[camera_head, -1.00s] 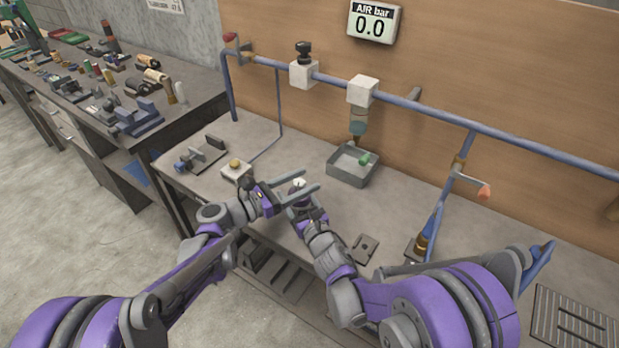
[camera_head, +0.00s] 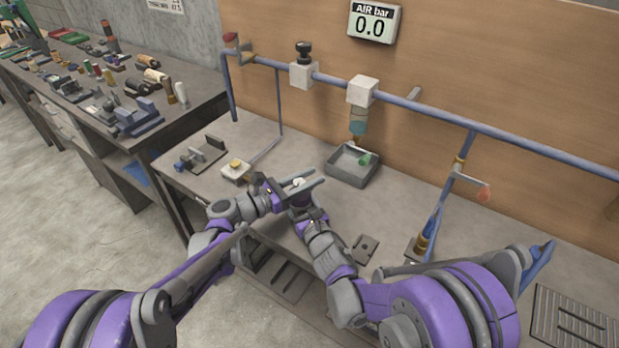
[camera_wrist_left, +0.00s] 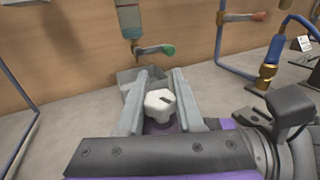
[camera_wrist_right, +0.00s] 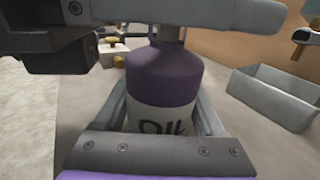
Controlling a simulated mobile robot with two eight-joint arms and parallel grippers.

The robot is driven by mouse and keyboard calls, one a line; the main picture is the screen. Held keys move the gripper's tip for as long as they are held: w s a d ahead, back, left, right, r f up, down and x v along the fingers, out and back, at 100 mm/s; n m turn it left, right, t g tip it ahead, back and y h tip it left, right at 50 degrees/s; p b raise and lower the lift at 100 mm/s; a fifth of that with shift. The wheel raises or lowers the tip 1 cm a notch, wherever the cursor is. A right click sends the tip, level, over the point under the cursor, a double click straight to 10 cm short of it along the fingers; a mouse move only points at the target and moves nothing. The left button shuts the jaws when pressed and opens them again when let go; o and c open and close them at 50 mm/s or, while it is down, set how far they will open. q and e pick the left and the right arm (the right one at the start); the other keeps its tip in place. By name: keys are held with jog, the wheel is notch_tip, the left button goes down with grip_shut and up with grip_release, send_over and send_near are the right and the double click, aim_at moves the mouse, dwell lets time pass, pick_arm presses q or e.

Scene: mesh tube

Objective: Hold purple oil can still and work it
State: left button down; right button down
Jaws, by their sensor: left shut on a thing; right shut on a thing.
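The purple oil can (camera_wrist_right: 165,80) stands upright in the right wrist view, its white "OIL" label facing that camera. My right gripper (camera_wrist_right: 160,118) is shut on the can's body, one finger on each side. In the left wrist view the can's white faceted cap (camera_wrist_left: 160,103) sits between the fingers of my left gripper (camera_wrist_left: 157,88), which is shut on it. In the head view the cap (camera_head: 298,183) shows between the left gripper's fingers (camera_head: 317,177), and the can's body is mostly hidden by my grippers.
A grey tray (camera_head: 353,178) sits beyond the grippers under a green-handled tap (camera_head: 366,159). A button box (camera_head: 236,170) and a clamp-like fixture (camera_head: 202,156) stand to the left. A flat bracket (camera_head: 364,248) lies to the right. A blue pipe (camera_head: 455,136) runs along the back panel.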

pick_arm(q)
jog(key=shift+w+n+t+y, duration=0.1)
jog(key=shift+n+t+y, duration=0.2)
jog(key=shift+t, duration=0.3)
jog(key=n+t+y, duration=0.1)
jog(key=y, duration=0.1)
jog(key=n+t+y, duration=0.2)
jog(key=w+a+n+t+y, duration=0.1)
jog(key=n+t+y, duration=0.1)
jog(key=shift+r, duration=0.1)
jog(key=shift+a+n+t+y, duration=0.15)
jog(key=shift+n+t+y, duration=0.25)
jog(key=shift+y, duration=0.1)
jog(key=c, duration=0.5)
grip_release()
jog(key=shift+c, duration=0.2)
jog(key=v, duration=1.2)
